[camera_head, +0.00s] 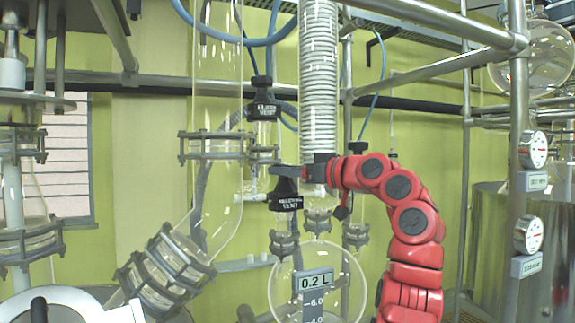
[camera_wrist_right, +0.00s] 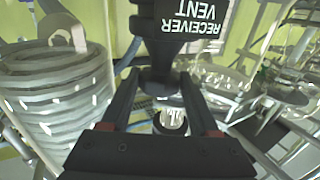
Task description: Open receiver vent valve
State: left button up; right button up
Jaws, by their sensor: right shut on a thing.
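The receiver vent valve (camera_head: 284,194) is a black valve with a white-lettered label, above the round glass receiver (camera_head: 345,270) in the head view. My right gripper (camera_head: 300,172) reaches it from the right at its top. In the right wrist view the label of the receiver vent valve (camera_wrist_right: 190,22) appears upside down, and the fingers of my right gripper (camera_wrist_right: 157,85) lie on both sides of its narrow black part, shut on it. The inner contact is partly hidden. My left gripper is not in view.
Another black labelled vent valve (camera_head: 263,104) sits just above. A coiled condenser (camera_head: 318,80) stands close behind the gripper, and a large glass tube (camera_head: 215,100) stands to the left. Metal frame pipes (camera_head: 430,22) cross overhead. Gauges (camera_head: 532,150) hang on the right post.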

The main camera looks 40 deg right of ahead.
jog(key=shift+r+n+y, duration=0.1)
jog(key=shift+n+y, duration=0.3)
jog(key=shift+y, duration=0.2)
jog(key=o, duration=1.4)
jog(key=shift+c, duration=0.2)
